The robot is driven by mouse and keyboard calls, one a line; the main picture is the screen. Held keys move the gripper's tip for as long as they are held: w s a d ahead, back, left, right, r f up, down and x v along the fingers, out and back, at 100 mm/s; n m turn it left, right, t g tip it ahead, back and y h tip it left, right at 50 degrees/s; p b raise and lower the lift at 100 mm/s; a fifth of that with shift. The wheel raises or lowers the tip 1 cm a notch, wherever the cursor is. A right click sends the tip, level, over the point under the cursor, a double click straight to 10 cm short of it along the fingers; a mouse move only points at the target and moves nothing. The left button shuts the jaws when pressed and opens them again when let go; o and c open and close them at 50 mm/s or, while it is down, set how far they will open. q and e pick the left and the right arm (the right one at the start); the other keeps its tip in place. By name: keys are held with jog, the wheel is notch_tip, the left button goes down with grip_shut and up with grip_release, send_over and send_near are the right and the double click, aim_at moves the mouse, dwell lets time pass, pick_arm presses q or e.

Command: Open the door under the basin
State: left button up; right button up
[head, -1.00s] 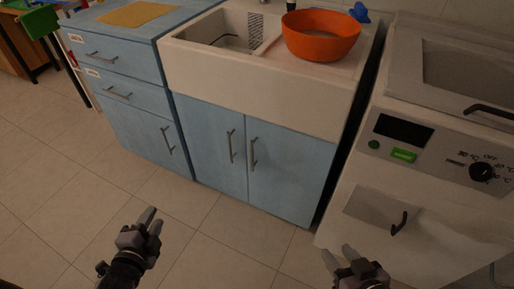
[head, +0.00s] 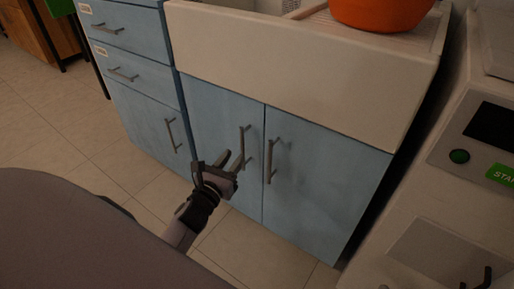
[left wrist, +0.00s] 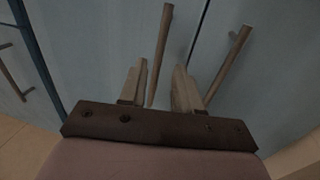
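The blue cabinet under the basin has two doors. The left door (head: 215,115) and the right door (head: 315,190) look shut. The left door's upright bar handle (head: 243,145) and the right door's handle (head: 271,162) stand near the middle seam. My left gripper (head: 231,158) is open in front of the left door, close to its handle. In the left wrist view, the left handle (left wrist: 161,50) appears between the open fingers (left wrist: 159,84), with the right handle (left wrist: 229,62) to the right. I cannot tell whether the fingers touch the handle. My right gripper is out of view.
The white basin (head: 290,75) sits above the doors, with an orange bowl (head: 380,12) on it. Blue drawers (head: 125,70) stand at the left. A white appliance (head: 430,220) stands close at the right. Tiled floor (head: 75,140) is clear in front.

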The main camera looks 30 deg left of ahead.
aim_at(242, 144)
pick_arm(q)
jog(key=shift+w+a+b, duration=0.25)
jog(key=shift+w+b, duration=0.1)
jog(key=shift+w, duration=1.35)
jog(key=shift+w+a+b, duration=0.2)
jog(key=shift+w+b, duration=0.15)
jog(key=shift+w, duration=1.35)
grip_shut()
